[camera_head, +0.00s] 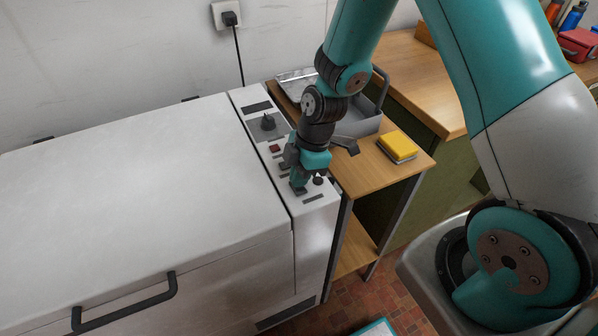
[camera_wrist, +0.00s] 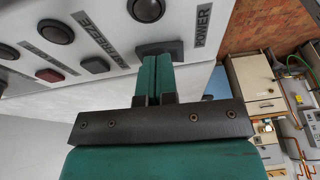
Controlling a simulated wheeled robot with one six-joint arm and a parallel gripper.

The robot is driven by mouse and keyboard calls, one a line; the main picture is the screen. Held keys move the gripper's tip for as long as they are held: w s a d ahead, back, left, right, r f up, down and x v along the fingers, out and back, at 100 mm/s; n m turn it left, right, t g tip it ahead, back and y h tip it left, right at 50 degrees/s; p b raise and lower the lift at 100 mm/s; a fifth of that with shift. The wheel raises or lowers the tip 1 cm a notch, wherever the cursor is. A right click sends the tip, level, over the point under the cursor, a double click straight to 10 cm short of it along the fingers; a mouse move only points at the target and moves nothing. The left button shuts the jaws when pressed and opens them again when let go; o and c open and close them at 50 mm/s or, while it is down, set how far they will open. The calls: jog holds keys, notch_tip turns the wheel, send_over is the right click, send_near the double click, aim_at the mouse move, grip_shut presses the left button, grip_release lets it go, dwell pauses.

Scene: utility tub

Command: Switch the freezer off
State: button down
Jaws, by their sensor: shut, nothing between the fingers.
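The white chest freezer (camera_head: 140,190) fills the left of the head view, with its lid down. Its control panel (camera_head: 313,222) runs along the right end. My gripper (camera_head: 299,186) points down at the near part of this panel. In the wrist view my gripper's teal fingers (camera_wrist: 159,62) are closed together and empty. Their tips are at a dark rectangular switch (camera_wrist: 172,46) beside the label POWER (camera_wrist: 203,26). The fingers partly hide the switch. I cannot tell whether they touch it or which way it is set.
The panel also has a dark knob (camera_head: 268,122), a red button (camera_head: 275,148) and round dark buttons (camera_wrist: 146,9). A wooden side table (camera_head: 409,172) with a yellow sponge (camera_head: 397,144) and a grey tub (camera_head: 358,122) stands close on the right. A plug (camera_head: 229,18) sits in the wall socket.

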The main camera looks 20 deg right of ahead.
jog(key=shift+s, duration=0.3)
jog(key=shift+r, duration=0.1)
jog(key=shift+r, duration=0.2)
jog(key=r+p, duration=0.2)
jog(key=r, duration=0.1)
jog(key=r+p, duration=0.1)
jog(key=p, duration=0.1)
jog(key=shift+w+r, duration=0.3)
jog(key=w+b+v, duration=0.1)
jog(key=b+v, duration=0.1)
jog(key=v, duration=0.6)
jog(key=shift+w+d+r, duration=0.25)
jog(key=shift+r, duration=0.1)
jog(key=shift+r, duration=0.1)
